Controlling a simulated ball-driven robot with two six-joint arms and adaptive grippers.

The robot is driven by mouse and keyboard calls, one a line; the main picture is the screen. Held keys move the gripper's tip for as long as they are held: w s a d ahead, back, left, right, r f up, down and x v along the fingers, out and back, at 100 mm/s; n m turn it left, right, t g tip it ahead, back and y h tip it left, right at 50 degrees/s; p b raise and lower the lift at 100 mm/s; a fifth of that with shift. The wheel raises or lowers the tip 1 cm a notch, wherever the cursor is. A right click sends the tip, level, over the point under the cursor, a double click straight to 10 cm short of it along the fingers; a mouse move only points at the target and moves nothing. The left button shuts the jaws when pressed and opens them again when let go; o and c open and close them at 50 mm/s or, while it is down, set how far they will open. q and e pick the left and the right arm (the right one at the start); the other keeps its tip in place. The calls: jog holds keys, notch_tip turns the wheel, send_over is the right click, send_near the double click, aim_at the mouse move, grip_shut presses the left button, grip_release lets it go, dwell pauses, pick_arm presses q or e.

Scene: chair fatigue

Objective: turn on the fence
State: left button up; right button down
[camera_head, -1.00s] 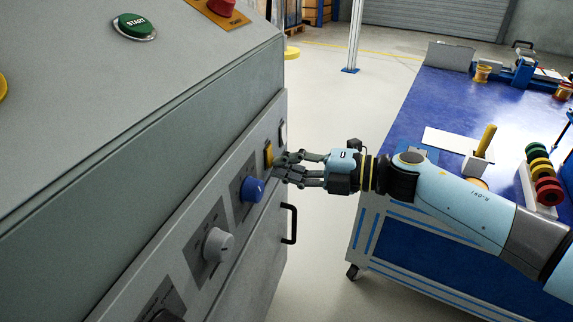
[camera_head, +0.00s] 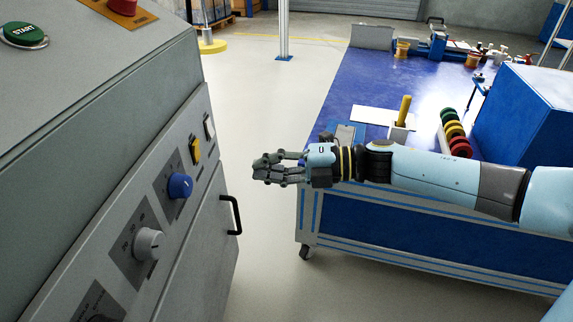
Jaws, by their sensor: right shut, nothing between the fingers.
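A grey control cabinet (camera_head: 120,130) fills the left of the head view. Its sloped front carries a yellow switch (camera_head: 195,150), a white switch (camera_head: 209,127), a blue knob (camera_head: 180,186) and a light grey knob (camera_head: 148,243). No label naming the fence is readable; the markings are too small. My right gripper (camera_head: 262,170) is shut and empty. It hangs in the air to the right of the panel, apart from the switches. My left gripper is not in view.
A green START button (camera_head: 24,35) and a red button (camera_head: 124,5) sit on the cabinet top. A black door handle (camera_head: 236,214) sticks out below the panel. A blue workbench (camera_head: 345,85) stands behind my right arm. Clear floor (camera_head: 255,85) lies between.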

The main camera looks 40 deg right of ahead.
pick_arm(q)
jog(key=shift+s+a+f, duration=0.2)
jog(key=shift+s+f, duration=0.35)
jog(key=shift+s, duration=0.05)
pick_arm(e)
jog(key=v, duration=0.3)
jog(key=shift+s+d+f, duration=0.2)
jog(key=shift+s+f, duration=0.05)
jog(key=shift+f, duration=0.1)
